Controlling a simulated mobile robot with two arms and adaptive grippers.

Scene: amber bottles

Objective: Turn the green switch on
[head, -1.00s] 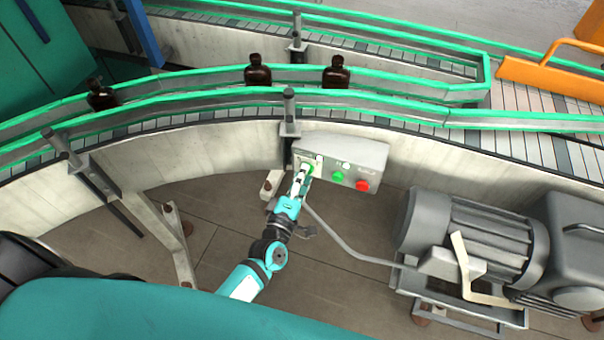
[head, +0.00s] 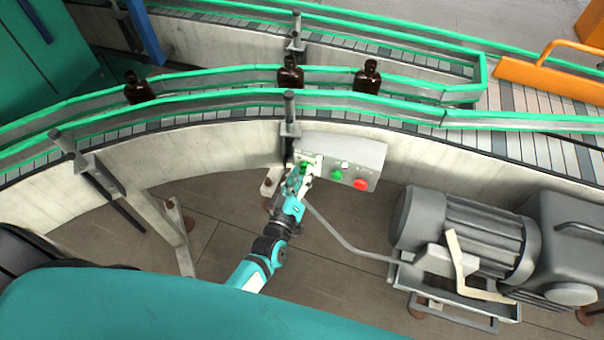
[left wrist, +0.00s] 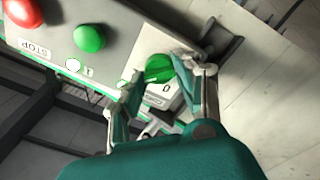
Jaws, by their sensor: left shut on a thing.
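The green switch (left wrist: 159,68) is a round knob on a pale plate marked "0", at one end of a grey control box (head: 350,153). In the head view the switch (head: 304,166) is partly covered by my left gripper (head: 300,176). In the left wrist view the two fingers of my left gripper (left wrist: 165,84) stand on either side of the knob, shut on it. A green push button (left wrist: 89,38) and a red stop button (left wrist: 22,12) sit on the same box. My right gripper is not in view.
Amber bottles (head: 291,76) stand on the curved conveyor (head: 210,108) with green rails behind the box. A grey motor (head: 468,240) stands at the right. A bent grey pipe (head: 345,243) runs below the box. Tiled floor lies open around my arm.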

